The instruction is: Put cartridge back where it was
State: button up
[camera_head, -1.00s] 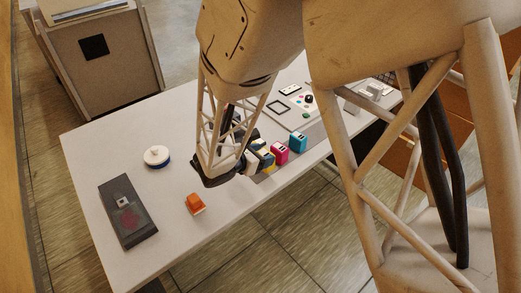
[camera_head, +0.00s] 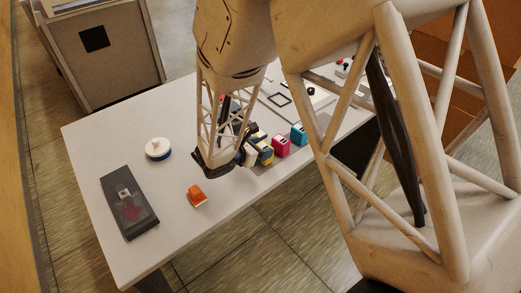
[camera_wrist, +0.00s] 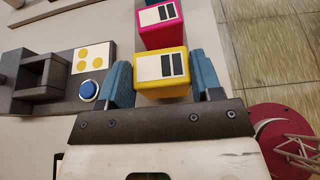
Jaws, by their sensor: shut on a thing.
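My gripper (camera_wrist: 162,78) is shut on the yellow cartridge (camera_wrist: 162,84), with a blue finger on either side. In the head view the yellow cartridge (camera_head: 267,156) is partly hidden by my gripper (camera_head: 256,150). The magenta cartridge (camera_wrist: 162,35) stands right beyond it in the wrist view and also shows in the head view (camera_head: 281,146). The cyan cartridge (camera_head: 299,135) stands further right in the same row. I cannot tell whether the yellow cartridge touches the surface below it.
An orange block (camera_head: 196,195), a white round knob with a blue base (camera_head: 157,149) and a dark panel (camera_head: 128,206) are on the table (camera_head: 90,150). A dark unit with a blue button (camera_wrist: 88,91) is left of my gripper. Table space around the orange block is clear.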

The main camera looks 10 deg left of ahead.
jog(key=shift+f, duration=0.5)
jog(key=shift+f, duration=0.15)
jog(key=o, duration=1.1)
jog(key=shift+c, duration=0.2)
jog(key=shift+s+r, duration=0.1)
jog(key=shift+r, duration=0.1)
jog(key=v, duration=1.1)
jog(key=shift+s+a, duration=0.3)
jog(key=shift+a, duration=0.05)
